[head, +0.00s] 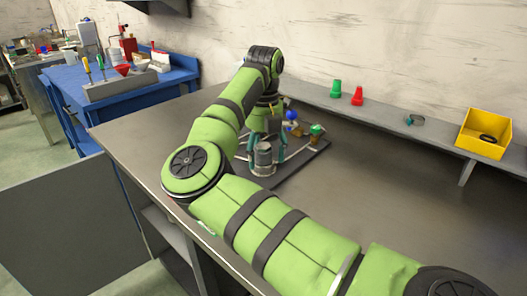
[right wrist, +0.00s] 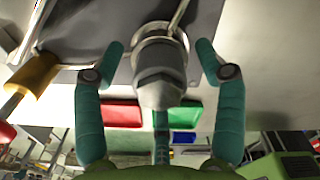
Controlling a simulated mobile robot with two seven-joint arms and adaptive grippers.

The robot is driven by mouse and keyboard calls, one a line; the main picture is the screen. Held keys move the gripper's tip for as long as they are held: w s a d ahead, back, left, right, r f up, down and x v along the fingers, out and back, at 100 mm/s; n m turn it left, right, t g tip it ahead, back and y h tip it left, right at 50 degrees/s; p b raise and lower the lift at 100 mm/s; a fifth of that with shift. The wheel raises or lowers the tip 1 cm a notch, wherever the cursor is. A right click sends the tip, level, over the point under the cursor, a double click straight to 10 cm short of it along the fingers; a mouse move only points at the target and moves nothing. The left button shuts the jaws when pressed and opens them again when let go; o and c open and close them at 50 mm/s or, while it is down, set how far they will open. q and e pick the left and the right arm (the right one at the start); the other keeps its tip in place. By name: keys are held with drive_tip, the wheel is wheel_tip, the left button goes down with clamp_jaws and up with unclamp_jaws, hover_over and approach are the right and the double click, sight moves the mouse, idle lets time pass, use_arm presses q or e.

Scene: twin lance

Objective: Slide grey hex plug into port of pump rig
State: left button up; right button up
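The grey hex plug (right wrist: 160,88) stands between the teal fingers of my right gripper (right wrist: 160,50) in the right wrist view, with a gap on each side. Its far end meets a round pale collar (right wrist: 150,45), seemingly the port; how deep it sits I cannot tell. In the head view my right gripper (head: 265,160) reaches down over the pump rig (head: 297,166), its open fingers either side of a grey cylinder (head: 263,154). My forearm and wrist hide part of the rig. My left gripper is not in view.
Green (head: 335,88) and red (head: 357,96) pieces, a small teal-grey clamp-like part (head: 414,120) and a yellow bin (head: 484,134) sit on the back shelf. A blue-topped bench (head: 120,84) stands at the left. The grey table (head: 385,190) is clear right of the rig.

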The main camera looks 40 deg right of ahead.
sight(264, 146)
drive_tip(key=shift+r, duration=4)
